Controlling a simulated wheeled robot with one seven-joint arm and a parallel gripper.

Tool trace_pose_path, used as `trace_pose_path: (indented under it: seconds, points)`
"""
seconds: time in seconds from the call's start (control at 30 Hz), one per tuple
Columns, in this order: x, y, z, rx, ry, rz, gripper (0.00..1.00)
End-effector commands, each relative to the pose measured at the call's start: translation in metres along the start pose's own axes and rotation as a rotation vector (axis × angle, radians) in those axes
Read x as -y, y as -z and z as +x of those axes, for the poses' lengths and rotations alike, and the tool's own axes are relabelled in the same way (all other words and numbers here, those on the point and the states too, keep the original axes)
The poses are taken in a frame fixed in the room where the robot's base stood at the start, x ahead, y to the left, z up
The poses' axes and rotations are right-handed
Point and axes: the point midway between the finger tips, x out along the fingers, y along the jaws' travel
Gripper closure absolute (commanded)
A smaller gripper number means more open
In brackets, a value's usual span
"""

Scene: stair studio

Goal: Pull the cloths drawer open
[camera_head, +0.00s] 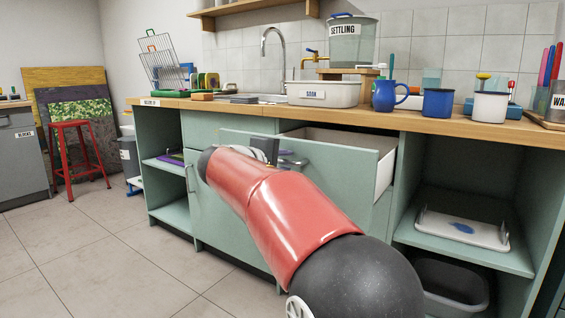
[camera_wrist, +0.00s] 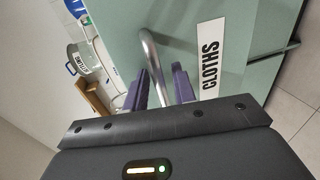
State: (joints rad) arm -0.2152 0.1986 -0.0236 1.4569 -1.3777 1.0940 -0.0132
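The cloths drawer (camera_head: 330,152) is a pale green front on a white box, standing pulled out under the counter. Its white inner side and open top show in the head view. In the wrist view its front (camera_wrist: 215,35) bears a CLOTHS label (camera_wrist: 210,65), and a curved metal handle (camera_wrist: 151,58) runs between the two dark purple fingers of my gripper (camera_wrist: 160,85). Gaps show between the fingers and the bar, so my gripper looks open around it. In the head view my red arm hides most of the gripper (camera_head: 268,150); part of the handle (camera_head: 292,161) shows beside it.
The wooden counter (camera_head: 420,122) carries a white basin (camera_head: 323,94), a blue jug (camera_head: 385,96) and mugs. An open shelf with a white tray (camera_head: 465,230) and a grey bin (camera_head: 450,284) lie to the right. The tiled floor at left is clear before a red stool (camera_head: 72,126).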

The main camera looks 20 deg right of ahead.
Motion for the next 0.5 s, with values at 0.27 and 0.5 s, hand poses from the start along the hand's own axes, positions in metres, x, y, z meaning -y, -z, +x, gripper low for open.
trace_pose_path:
  seconds: [0.27, 0.5]
  points:
    - [0.0, 0.0, -0.002, -0.001, 0.0, 0.0, 0.74]
    - [-0.001, 0.001, -0.036, -0.006, -0.001, 0.0, 0.74]
